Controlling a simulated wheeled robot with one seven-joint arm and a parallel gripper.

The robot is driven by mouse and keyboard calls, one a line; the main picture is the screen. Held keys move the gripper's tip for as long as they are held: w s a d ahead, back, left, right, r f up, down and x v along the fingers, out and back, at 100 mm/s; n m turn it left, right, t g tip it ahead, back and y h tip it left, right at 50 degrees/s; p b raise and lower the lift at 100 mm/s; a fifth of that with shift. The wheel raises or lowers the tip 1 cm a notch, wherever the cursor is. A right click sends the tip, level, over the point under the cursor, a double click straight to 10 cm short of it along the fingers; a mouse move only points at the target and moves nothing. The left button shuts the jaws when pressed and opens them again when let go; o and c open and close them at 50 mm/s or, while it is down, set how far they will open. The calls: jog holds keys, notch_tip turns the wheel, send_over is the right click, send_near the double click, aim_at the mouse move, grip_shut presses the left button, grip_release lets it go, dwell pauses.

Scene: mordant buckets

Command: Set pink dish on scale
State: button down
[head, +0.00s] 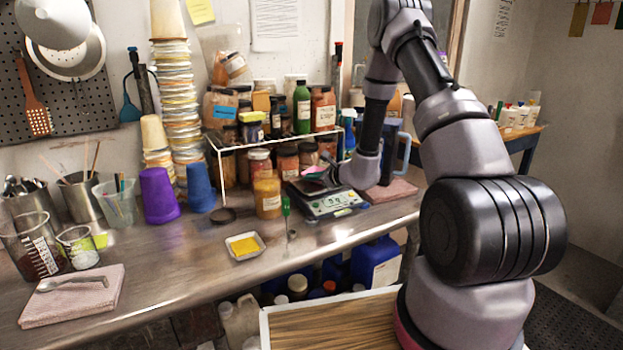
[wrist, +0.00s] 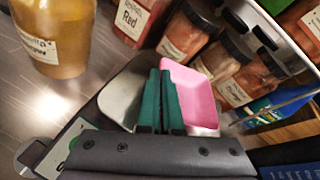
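The pink dish (head: 314,169) is tilted just above the scale (head: 330,205) in the head view, where it looks small and partly hidden by my gripper (head: 322,175). In the wrist view the pink dish (wrist: 195,98) is large, at the right side of the green fingers of my gripper (wrist: 161,85). The fingers are nearly together, with the dish's near wall seemingly pinched between them. The pale scale pan (wrist: 118,98) shows below and left of the fingers. I cannot tell whether the dish touches the pan.
A wire shelf (head: 280,142) with spice-like jars stands behind the scale. A yellow-orange jar (head: 267,196) stands left of it. A white dish of yellow powder (head: 245,246) and a green-handled tool (head: 287,207) are in front. A pink cloth (head: 393,190) lies to the right.

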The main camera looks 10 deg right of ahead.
jog(key=shift+f, duration=0.2)
jog(key=c, duration=1.1)
grip_release()
